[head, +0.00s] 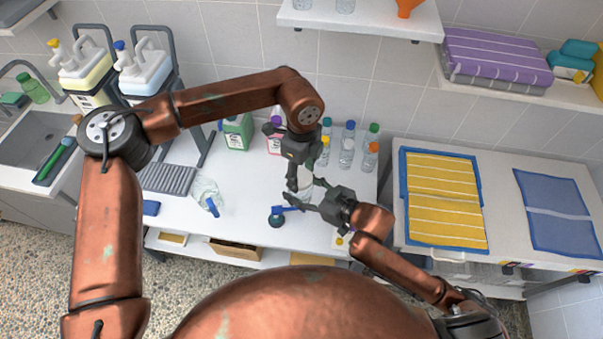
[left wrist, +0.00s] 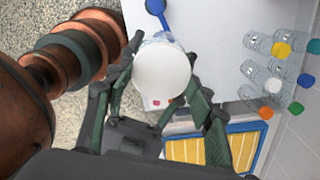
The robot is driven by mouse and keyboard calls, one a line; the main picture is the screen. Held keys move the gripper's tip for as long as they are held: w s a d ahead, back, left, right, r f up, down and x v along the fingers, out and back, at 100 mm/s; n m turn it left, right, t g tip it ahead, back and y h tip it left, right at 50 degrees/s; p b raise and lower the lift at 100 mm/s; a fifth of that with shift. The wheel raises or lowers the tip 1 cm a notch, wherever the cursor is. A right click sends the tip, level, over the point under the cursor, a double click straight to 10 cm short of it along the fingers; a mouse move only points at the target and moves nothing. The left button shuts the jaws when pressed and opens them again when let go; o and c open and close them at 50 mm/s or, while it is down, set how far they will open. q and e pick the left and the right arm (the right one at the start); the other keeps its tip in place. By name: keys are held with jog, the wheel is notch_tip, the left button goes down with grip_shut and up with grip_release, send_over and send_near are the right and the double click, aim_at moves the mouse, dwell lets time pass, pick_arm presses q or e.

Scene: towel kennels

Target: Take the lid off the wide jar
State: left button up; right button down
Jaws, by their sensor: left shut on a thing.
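The wide jar (head: 307,196) stands on the white table, pale and partly hidden by both grippers. Its round white lid (left wrist: 161,72) shows in the left wrist view, between the fingers of my left gripper. My left gripper (head: 301,184) points down from above and is shut on the lid. My right gripper (head: 306,192) comes in from the right at the jar's side, with its fingers spread on either side of the jar. Whether they press on it is not clear. I cannot tell whether the lid is apart from the jar.
A blue-handled tool (head: 284,211) lies just left of the jar. Several bottles (head: 347,145) stand behind it to the right. A yellow towel (head: 445,198) lies on the right counter. A shelf (head: 360,18) hangs above.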

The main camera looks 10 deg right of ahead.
pick_arm(q)
jog(key=shift+a, duration=0.15)
pick_arm(e)
jog(key=shift+w+d, duration=0.1)
pick_arm(q)
jog(key=shift+r, duration=0.15)
jog(key=shift+r, duration=0.6)
pick_arm(e)
jog(key=shift+d+f, duration=0.1)
jog(key=shift+f, duration=0.05)
pick_arm(q)
jog(key=shift+r, duration=0.35)
